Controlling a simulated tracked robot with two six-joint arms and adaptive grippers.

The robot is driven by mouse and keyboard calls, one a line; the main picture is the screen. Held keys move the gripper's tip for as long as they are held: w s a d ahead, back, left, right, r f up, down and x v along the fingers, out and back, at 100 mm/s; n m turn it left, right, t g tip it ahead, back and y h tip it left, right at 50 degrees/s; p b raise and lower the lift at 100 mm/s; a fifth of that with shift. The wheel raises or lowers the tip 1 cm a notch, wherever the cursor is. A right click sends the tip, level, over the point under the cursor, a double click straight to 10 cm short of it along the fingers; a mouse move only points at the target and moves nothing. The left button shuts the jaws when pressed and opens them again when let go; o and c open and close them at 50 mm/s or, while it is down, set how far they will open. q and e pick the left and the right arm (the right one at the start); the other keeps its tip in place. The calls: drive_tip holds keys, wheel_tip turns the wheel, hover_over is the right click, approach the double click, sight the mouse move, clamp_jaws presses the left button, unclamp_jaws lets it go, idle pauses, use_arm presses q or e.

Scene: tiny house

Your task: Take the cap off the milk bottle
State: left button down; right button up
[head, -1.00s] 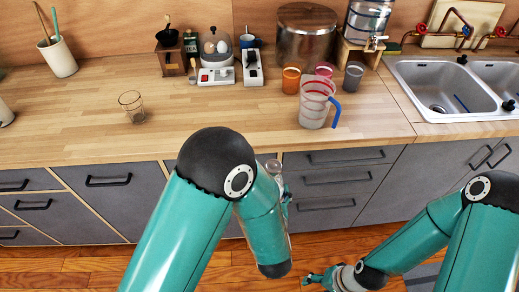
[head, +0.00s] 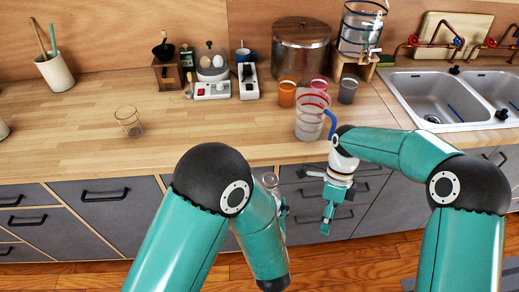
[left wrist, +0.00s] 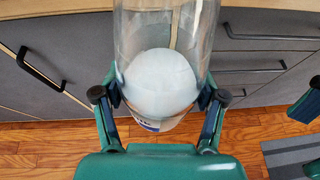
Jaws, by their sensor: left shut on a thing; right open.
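The milk bottle (left wrist: 163,80) is clear glass with white milk showing low inside it. In the left wrist view my left gripper (left wrist: 160,108) is shut around its lower part, one finger on each side. In the head view only the bottle's top (head: 269,180) shows beside my left arm, in front of the counter. The rest of the bottle and most of the left gripper are hidden there. I cannot make out the cap clearly. My right gripper (head: 314,198) is open and empty, to the right of the bottle and apart from it.
The wooden counter's front edge and grey drawers (head: 340,190) lie just behind both grippers. A striped pitcher (head: 310,117) with a blue handle stands near that edge, close to my right forearm. A small glass (head: 129,121) stands at left, with bare counter around it.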

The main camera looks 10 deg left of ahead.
drive_tip(key=a+r+t, duration=0.1)
drive_tip(key=a+r, duration=0.4)
drive_tip(key=r, duration=0.2)
drive_tip(key=w+a+r+n+t, duration=0.1)
drive_tip(key=a+r+t, duration=0.1)
drive_tip(key=a+r, duration=0.4)
drive_tip(key=w+a+r+t, duration=0.1)
drive_tip(key=a+r+t, duration=0.1)
drive_tip(key=a+r, duration=0.4)
wheel_tip(320, 180, up, 3)
drive_tip(key=shift+f+n, duration=0.15)
drive_tip(key=shift+n, duration=0.25)
drive_tip(key=shift+s+a+f, duration=0.1)
drive_tip(key=shift+a+f, duration=0.05)
drive_tip(key=shift+f, duration=3.85)
